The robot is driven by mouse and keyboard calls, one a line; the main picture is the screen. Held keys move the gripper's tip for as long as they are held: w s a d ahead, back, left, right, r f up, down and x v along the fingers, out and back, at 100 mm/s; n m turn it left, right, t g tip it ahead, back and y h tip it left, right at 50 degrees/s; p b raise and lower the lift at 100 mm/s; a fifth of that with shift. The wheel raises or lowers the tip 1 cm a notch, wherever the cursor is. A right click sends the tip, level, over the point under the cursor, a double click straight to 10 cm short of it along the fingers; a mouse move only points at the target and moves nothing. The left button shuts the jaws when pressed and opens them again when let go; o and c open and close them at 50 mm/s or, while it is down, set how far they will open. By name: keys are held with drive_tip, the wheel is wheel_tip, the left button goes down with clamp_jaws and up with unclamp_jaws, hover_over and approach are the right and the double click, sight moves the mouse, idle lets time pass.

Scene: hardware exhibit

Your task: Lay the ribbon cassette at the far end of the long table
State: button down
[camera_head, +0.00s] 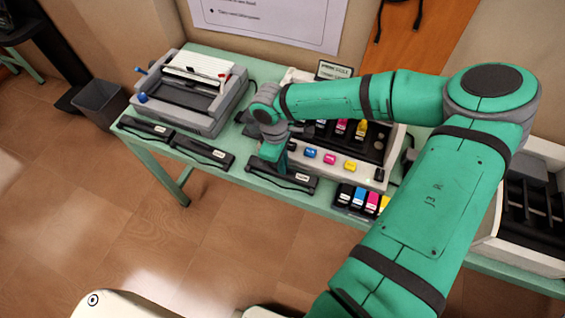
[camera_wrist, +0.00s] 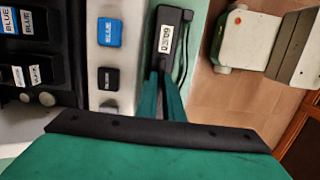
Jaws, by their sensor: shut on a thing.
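A black ribbon cassette (camera_head: 300,180) with a small white label lies along the front edge of the long green table (camera_head: 322,207). My gripper (camera_head: 281,164) reaches down to it from above and is shut on it. In the wrist view the green fingers (camera_wrist: 163,85) close on the cassette (camera_wrist: 168,22), and its label faces the camera. I cannot tell whether the cassette is touching the table or slightly raised. Two similar black cassettes lie farther left along the front edge, one in the middle (camera_head: 203,152) and one near the left corner (camera_head: 145,130).
A grey and white printer (camera_head: 190,90) stands at the table's left end. Behind my gripper is a white stand (camera_head: 335,168) with coloured cartridges; more cartridges (camera_head: 360,199) sit at the front. A white bin with black compartments (camera_head: 530,215) is at the right. A grey wastebasket (camera_head: 100,103) stands on the floor.

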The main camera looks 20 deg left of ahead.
drive_tip(key=c, duration=2.1)
unclamp_jaws()
drive_tip(key=shift+w, duration=0.1)
drive_tip(key=shift+o, duration=1)
drive_tip(key=shift+d, duration=0.15)
